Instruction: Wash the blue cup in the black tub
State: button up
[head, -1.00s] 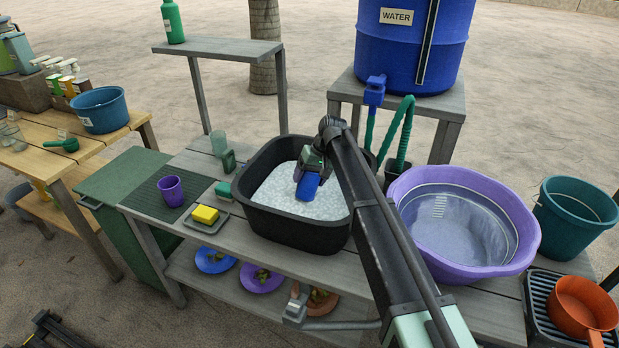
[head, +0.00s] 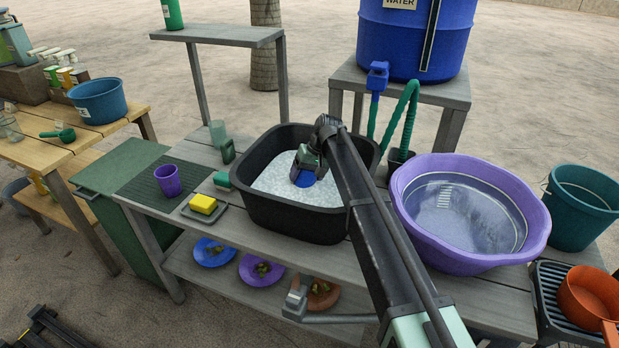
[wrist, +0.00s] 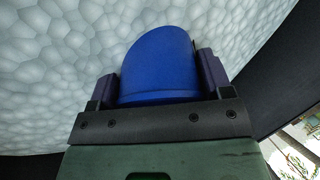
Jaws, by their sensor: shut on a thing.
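The black tub (head: 296,222) stands on the grey bench and is filled with white foam (head: 285,186). The foam also fills much of the wrist view (wrist: 60,70). My gripper (head: 305,172) is over the tub's middle and shut on the blue cup (head: 304,180). In the wrist view the cup (wrist: 160,65) sits between the two fingers of my gripper (wrist: 160,82), with smooth blue wall showing. In the head view the cup's lower part meets the foam; how deep it sits is hard to tell.
A purple basin (head: 465,215) of water stands right of the tub. A yellow sponge (head: 203,204) on a tray and a purple cup (head: 168,180) on a dark mat (head: 150,193) are left. A blue water barrel (head: 415,40) stands behind. Plates lie on the shelf below.

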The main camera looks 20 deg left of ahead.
aim_at(315, 179)
jog(key=shift+s+d, duration=0.15)
jog(key=shift+d, duration=0.7)
jog(key=shift+s+d, duration=0.15)
jog(key=shift+d, duration=0.65)
jog(key=shift+w+a, duration=0.15)
jog(key=shift+a, duration=0.7)
jog(key=shift+w+a, duration=0.15)
jog(key=shift+a, duration=0.65)
jog(key=shift+s+d, duration=0.15)
jog(key=shift+d, duration=0.7)
jog(key=shift+s+d, duration=0.15)
jog(key=shift+d, duration=0.65)
jog(key=shift+w+a, duration=0.15)
jog(key=shift+a, duration=0.7)
jog(key=shift+w+a, duration=0.15)
jog(key=shift+a, duration=0.65)
jog(key=shift+s+d, duration=0.15)
jog(key=shift+d, duration=0.7)
jog(key=shift+r, duration=0.1)
notch_tip(315, 179, up, 20)
jog(key=p, duration=2)
